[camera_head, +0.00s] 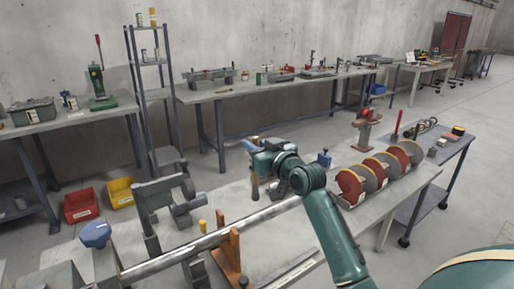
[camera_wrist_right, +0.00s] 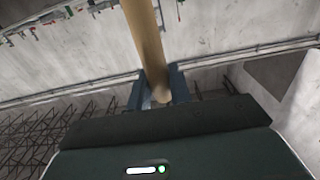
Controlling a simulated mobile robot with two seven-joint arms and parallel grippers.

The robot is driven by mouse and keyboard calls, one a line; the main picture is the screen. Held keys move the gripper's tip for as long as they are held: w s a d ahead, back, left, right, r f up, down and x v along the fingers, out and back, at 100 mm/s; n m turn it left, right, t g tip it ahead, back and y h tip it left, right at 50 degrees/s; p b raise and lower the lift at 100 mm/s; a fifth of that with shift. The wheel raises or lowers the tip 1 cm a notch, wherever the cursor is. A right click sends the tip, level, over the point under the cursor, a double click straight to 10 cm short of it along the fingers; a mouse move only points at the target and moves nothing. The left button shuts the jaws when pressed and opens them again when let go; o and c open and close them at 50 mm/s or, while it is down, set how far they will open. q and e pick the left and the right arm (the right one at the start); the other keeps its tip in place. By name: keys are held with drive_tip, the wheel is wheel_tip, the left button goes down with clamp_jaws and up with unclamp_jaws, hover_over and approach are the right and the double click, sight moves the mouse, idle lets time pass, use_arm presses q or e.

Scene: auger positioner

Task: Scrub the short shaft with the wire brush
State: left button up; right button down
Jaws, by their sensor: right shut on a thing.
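My right gripper (camera_head: 251,148) is held up above the bench, beyond the long metal shaft in the head view. In the right wrist view its blue-grey fingers (camera_wrist_right: 160,90) are shut on a tan round handle (camera_wrist_right: 146,40), which I take as the wire brush. The bristles cannot be made out. The metal shaft (camera_head: 185,258) lies slantwise, resting on an orange support (camera_head: 229,255) and a grey fixture. The brush is apart from it. Whether this is the short shaft I cannot tell. My left gripper is not in view.
A grey clamp frame (camera_head: 160,207) and a blue knob (camera_head: 96,234) stand at the left. Red and grey discs (camera_head: 377,172) stand in a row on the right of the bench. A cart (camera_head: 440,160) is beyond them. Red and yellow bins (camera_head: 82,205) sit on the floor.

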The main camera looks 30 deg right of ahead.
drive_tip(key=shift+r, duration=1.1)
